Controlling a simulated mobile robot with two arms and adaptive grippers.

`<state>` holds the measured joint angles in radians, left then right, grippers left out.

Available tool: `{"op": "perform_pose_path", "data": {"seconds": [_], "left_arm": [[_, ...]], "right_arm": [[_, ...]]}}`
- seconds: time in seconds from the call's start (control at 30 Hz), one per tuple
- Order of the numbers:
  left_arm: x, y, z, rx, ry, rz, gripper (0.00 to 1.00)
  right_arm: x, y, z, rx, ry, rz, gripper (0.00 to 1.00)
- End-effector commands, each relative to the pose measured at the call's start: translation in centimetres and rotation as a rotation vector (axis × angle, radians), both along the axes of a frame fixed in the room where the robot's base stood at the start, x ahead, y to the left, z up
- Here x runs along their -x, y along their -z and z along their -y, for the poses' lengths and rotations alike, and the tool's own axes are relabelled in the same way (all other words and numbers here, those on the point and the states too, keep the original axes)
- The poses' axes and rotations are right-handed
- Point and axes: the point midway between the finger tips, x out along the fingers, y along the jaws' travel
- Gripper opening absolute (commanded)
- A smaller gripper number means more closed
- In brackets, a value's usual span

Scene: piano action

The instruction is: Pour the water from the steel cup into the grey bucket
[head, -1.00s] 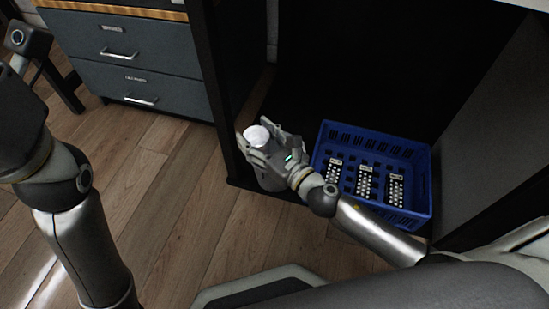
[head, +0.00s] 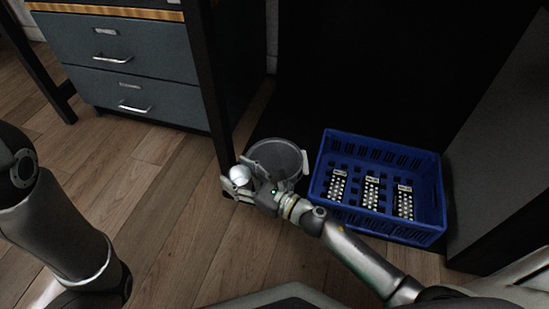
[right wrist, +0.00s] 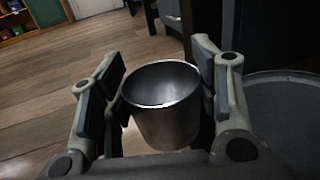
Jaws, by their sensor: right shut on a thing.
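The steel cup (head: 240,174) is held between the fingers of my right gripper (head: 250,182), which is shut on it. In the right wrist view the steel cup (right wrist: 166,122) looks about upright, with its grey inside showing; I cannot make out a water level. The grey bucket (head: 284,158) stands upright on the floor, just behind and to the right of the cup. My gripper hides part of its near left side. The bucket's rim (right wrist: 285,76) shows at the right of the right wrist view. My left arm shows at the left, but its gripper is out of view.
A blue crate (head: 436,232) with several dotted pieces in it stands right of the bucket. A dark post rises behind the cup, left of the bucket. A grey drawer cabinet (head: 125,62) is at the back left. The wooden floor in front is mostly clear.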

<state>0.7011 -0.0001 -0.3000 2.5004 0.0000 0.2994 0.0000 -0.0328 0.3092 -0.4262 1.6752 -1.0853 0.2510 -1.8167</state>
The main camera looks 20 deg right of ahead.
Motion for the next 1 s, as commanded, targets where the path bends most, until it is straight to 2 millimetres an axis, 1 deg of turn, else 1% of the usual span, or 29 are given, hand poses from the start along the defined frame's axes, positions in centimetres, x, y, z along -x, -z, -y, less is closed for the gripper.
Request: {"op": "perform_pose_path", "data": {"seconds": [0.27, 0.7, 0.73, 0.8, 0.93, 1.0], "left_arm": [[0.0, -1.0, 0.0, 0.000, 0.000, 0.000, 0.38], [0.0, -4.0, 0.0, -0.001, 0.000, 0.001, 0.38], [0.0, -3.3, 0.0, 0.000, 0.000, 0.002, 0.38], [0.1, -2.6, 0.0, -0.001, 0.000, 0.005, 0.38], [0.0, -2.2, 0.0, -0.001, 0.000, 0.001, 0.38], [-0.1, -2.8, 0.0, -0.001, 0.001, -0.002, 0.38]], "right_arm": [[-0.4, -1.3, 0.8, -0.070, 0.001, -0.042, 0.29], [-1.9, -4.7, 3.3, -0.306, 0.001, -0.180, 0.29], [-2.0, -3.8, 3.5, -0.322, 0.001, -0.192, 0.29], [-2.2, -3.1, 3.9, -0.361, 0.001, -0.215, 0.29], [-2.8, -2.7, 4.8, -0.434, 0.002, -0.257, 0.29], [-3.0, -3.5, 5.2, -0.474, -0.001, -0.278, 0.29]]}}
